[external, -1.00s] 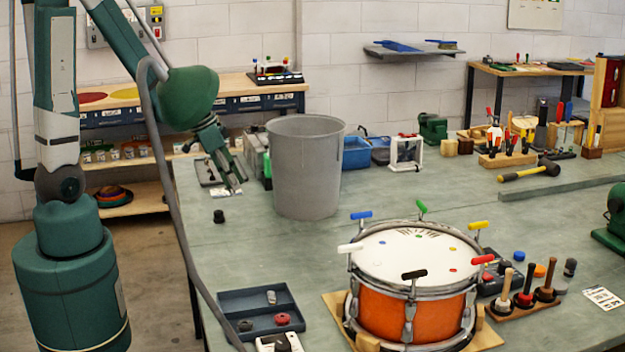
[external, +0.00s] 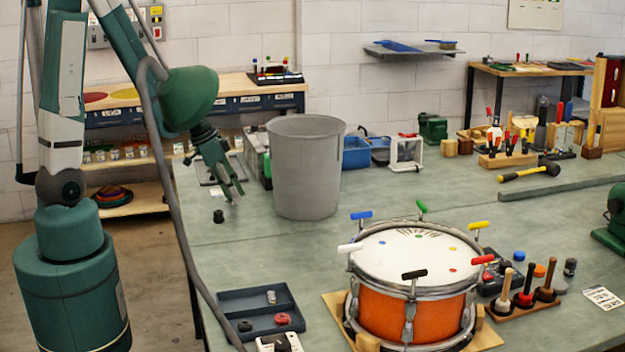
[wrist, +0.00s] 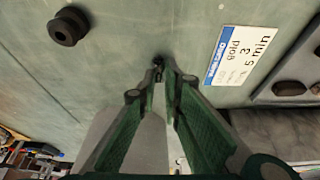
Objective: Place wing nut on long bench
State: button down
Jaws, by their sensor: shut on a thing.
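My gripper (external: 234,195) points down low over the left part of the long bench (external: 400,195), left of the grey bin. In the wrist view its green fingers (wrist: 158,70) close together at the tips on a small dark thing (wrist: 158,61), apparently the wing nut. Its shape is mostly hidden by the fingertips. The bare grey-green bench top (wrist: 120,60) lies beneath it. I cannot tell whether the small thing touches the bench.
A black spool-like piece (external: 218,216) stands close to the gripper. The grey bin (external: 305,170) is just to the right. A label card (wrist: 238,55) and dark tray lie nearby. The drum (external: 410,295) and a parts tray (external: 250,300) are nearer the camera.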

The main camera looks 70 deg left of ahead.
jog(key=shift+f, duration=0.15)
jog(key=c, duration=2.5)
grip_release()
jog(key=shift+r, duration=0.2)
jog(key=p+v, duration=0.3)
jog(key=v, duration=0.9)
jog(key=shift+d, duration=0.1)
jog(key=s+d+r+t, duration=0.1)
jog(key=s+d+r, duration=0.1)
jog(key=d+r, duration=0.5)
jog(key=s+d+r+t, duration=0.1)
jog(key=d+r, duration=0.7)
jog(key=d, duration=0.9)
jog(key=shift+s+t, duration=0.3)
jog(key=shift+s, duration=0.25)
